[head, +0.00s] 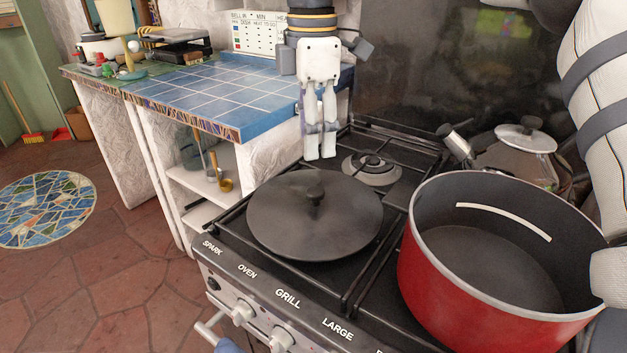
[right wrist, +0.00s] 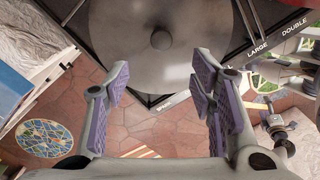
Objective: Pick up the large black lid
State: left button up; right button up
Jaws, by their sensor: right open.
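The large black lid (head: 280,222) lies flat on the left part of the stove, with a round knob (head: 315,190) at its centre. My right gripper (head: 320,154) points down above the lid's back edge, behind the knob in the head view. In the right wrist view the gripper (right wrist: 158,84) is open and empty, its purple-padded fingers spread apart. The lid also shows there (right wrist: 130,40), with its knob (right wrist: 161,40) beyond the fingertips. No contact with the lid is visible. My left gripper is not in view.
A large red pot (head: 440,275) stands on the stove right of the lid. A glass kettle (head: 515,150) stands behind it. A bare burner (head: 372,168) is behind the lid. A blue-tiled counter (head: 215,95) lies to the left, with a small appliance (head: 175,45) farther back.

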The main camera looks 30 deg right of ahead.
aim_at(315, 190)
jog(key=f, duration=0.6)
jog(key=shift+s+a+f+b, duration=0.15)
jog(key=shift+s+f+b, duration=0.1)
jog(key=shift+b, duration=0.05)
jog(key=f, duration=0.5)
jog(key=shift+d+f+b, duration=0.2)
jog(key=shift+d+b, duration=0.1)
jog(key=shift+d, duration=0.05)
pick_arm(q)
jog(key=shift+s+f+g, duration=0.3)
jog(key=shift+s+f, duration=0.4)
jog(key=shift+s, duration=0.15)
pick_arm(e)
jog(key=shift+r, duration=0.1)
grip_shut()
